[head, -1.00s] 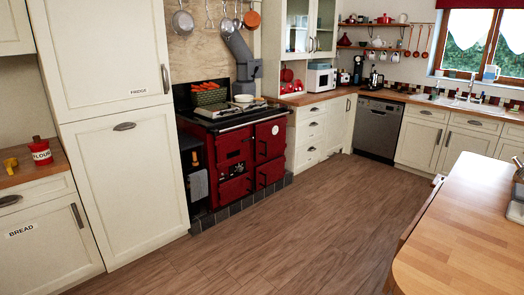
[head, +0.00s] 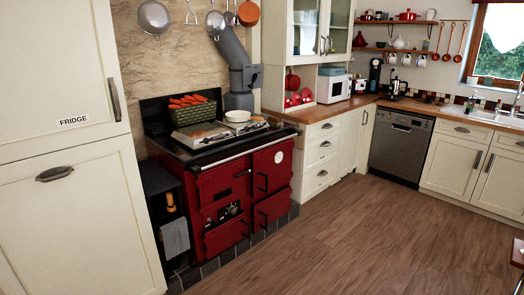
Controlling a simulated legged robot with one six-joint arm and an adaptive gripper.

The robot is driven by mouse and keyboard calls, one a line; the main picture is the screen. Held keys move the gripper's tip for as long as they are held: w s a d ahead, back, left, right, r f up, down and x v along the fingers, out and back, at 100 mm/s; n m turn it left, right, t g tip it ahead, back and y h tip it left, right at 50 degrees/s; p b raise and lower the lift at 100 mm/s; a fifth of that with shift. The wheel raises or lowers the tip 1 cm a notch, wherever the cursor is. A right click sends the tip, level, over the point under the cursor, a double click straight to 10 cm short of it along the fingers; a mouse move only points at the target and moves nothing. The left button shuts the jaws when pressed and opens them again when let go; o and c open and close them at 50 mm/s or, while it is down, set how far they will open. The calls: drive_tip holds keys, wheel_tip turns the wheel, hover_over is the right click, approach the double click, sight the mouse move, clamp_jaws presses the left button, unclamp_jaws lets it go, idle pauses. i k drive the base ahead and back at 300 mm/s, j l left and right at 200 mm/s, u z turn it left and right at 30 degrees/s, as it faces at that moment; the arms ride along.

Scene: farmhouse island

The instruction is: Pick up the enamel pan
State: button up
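A small white round pan (head: 238,116), which looks like the enamel pan, sits on top of the red range cooker (head: 228,195), toward its back right. It is small in view, and I cannot make out a handle. My gripper is not in view.
A green basket of carrots (head: 194,113) sits left of the pan, behind a raised silver hob lid (head: 202,136). A grey flue pipe (head: 234,66) rises behind. Pans and utensils hang above, including a steel pan (head: 153,17). The fridge (head: 66,150) stands left. The wooden floor (head: 350,235) is clear.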

sight(238, 116)
drive_tip(key=i, duration=2.05)
drive_tip(key=i+u, duration=0.2)
drive_tip(key=i, duration=0.25)
drive_tip(key=i+l+u, duration=0.2)
drive_tip(key=i, duration=0.25)
drive_tip(key=i+l+u, duration=0.15)
drive_tip(key=i, duration=0.3)
drive_tip(key=i+l+u, duration=0.2)
drive_tip(key=i, duration=0.2)
drive_tip(key=i+l+u, duration=0.35)
